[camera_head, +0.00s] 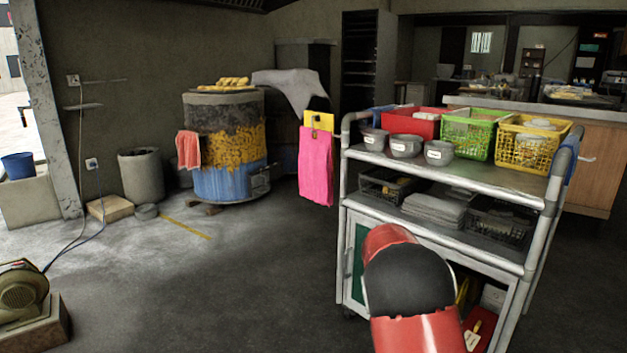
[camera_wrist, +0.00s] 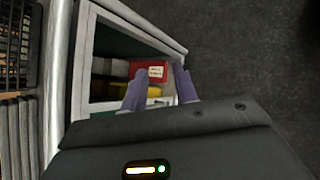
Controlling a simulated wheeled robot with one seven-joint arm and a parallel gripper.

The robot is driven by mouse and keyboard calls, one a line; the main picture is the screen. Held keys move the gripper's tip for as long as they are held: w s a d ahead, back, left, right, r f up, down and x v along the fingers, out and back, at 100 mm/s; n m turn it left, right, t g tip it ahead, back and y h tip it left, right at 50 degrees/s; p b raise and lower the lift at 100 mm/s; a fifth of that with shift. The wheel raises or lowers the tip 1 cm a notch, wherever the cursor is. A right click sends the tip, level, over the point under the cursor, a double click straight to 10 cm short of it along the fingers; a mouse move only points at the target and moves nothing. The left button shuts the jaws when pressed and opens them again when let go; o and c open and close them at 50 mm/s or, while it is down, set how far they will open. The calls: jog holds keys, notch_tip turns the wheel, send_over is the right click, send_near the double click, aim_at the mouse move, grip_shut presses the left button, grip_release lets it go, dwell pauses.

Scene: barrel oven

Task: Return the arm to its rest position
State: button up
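Beyond the fingers, a red box with a white label (camera_wrist: 152,69) and a yellow item (camera_wrist: 140,89) lie inside that cabinet. I cannot tell how far the fingertips are from them. In the head view my red and black arm reaches in front of the cart (camera_head: 450,172), and my gripper is hidden there.
The cart's top holds grey bowls (camera_head: 406,145) and red, green (camera_head: 468,132) and yellow baskets (camera_head: 530,146). A barrel oven (camera_head: 222,183) stands at the back left. A blower (camera_head: 22,293) sits at the left front. The floor between blower and cart is clear.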

jog(key=s+a+r+m+t+y+p, duration=0.2)
jog(key=s+a+r, duration=0.3)
jog(key=s, duration=0.6)
jog(key=s+a+r+m+t+y+p, duration=0.2)
jog(key=s+a+r+m+y, duration=0.2)
jog(key=s, duration=0.6)
jog(key=s+a+r+m+t+y+p, duration=0.2)
jog(key=s+a+r+m+y, duration=0.2)
jog(key=s, duration=0.7)
notch_tip(320, 180, up, 3)
jog(key=shift+s+a+r+m, duration=0.1)
jog(key=shift+s+a+m, duration=0.25)
jog(key=shift+a, duration=0.65)
